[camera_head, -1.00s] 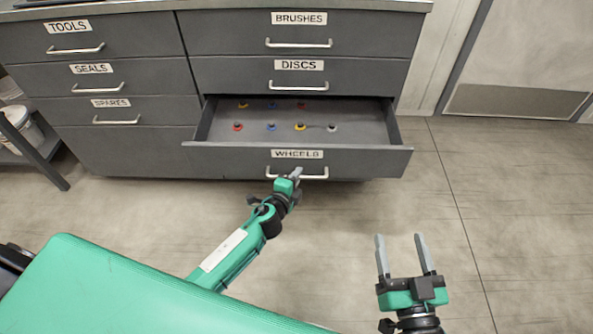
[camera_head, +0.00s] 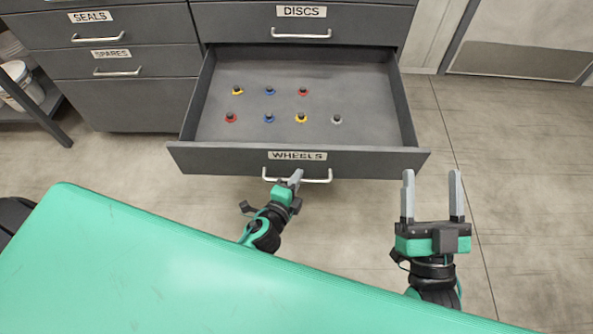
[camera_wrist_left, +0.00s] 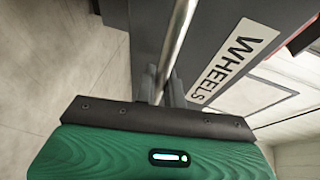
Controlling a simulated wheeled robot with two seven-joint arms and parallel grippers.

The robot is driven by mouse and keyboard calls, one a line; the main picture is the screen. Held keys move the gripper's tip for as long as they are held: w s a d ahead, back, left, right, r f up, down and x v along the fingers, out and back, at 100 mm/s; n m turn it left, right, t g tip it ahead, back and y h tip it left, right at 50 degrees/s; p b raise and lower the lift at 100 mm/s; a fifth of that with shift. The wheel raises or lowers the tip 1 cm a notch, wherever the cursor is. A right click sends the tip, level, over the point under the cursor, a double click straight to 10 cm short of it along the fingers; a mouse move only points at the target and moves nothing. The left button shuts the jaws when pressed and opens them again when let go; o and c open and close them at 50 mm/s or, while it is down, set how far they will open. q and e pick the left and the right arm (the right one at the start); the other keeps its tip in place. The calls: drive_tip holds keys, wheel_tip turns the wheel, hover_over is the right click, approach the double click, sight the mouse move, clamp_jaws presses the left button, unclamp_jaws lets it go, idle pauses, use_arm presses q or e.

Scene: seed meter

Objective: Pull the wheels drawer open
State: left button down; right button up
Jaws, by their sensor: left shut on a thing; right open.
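The wheels drawer (camera_head: 220,158) stands pulled out of the dark grey cabinet, with its inside in view in the head view. Its label (camera_head: 297,156) reads WHEELS and also shows in the left wrist view (camera_wrist_left: 232,60). In the left wrist view the handle (camera_wrist_left: 178,40) runs between the fingers (camera_wrist_left: 155,85). Several small wheels in red, blue, yellow and grey, such as a red one (camera_head: 231,118), lie in two rows in the drawer. My right gripper (camera_head: 432,195) is open and empty, right of the drawer front.
The DISCS drawer (camera_head: 350,20) above and the SEALS (camera_head: 150,30) and SPARES (camera_head: 165,60) drawers at left are closed. A shelf with a white bucket (camera_head: 22,85) stands at far left. The floor (camera_head: 520,150) at right is clear.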

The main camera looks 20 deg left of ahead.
use_arm(q)
drive_tip(key=shift+s, duration=0.15)
use_arm(e)
drive_tip(key=shift+r, duration=0.1)
use_arm(q)
drive_tip(key=c, duration=1.8)
unclamp_jaws()
drive_tip(key=shift+b+v, duration=0.65)
drive_tip(key=shift+v, duration=6.2)
use_arm(e)
drive_tip(key=shift+s+d+r+t, duration=0.35)
drive_tip(key=shift+r+t, duration=0.3)
drive_tip(key=shift+r, duration=0.2)
drive_tip(key=shift+s+d+r+t, duration=0.2)
drive_tip(key=shift+d+r+t, duration=0.1)
drive_tip(key=shift+r+t, duration=0.5)
drive_tip(key=shift+s+d+r+t, duration=0.35)
drive_tip(key=shift+r+t, duration=0.2)
drive_tip(key=shift+r, duration=0.35)
use_arm(q)
drive_tip(key=shift+f, duration=0.1)
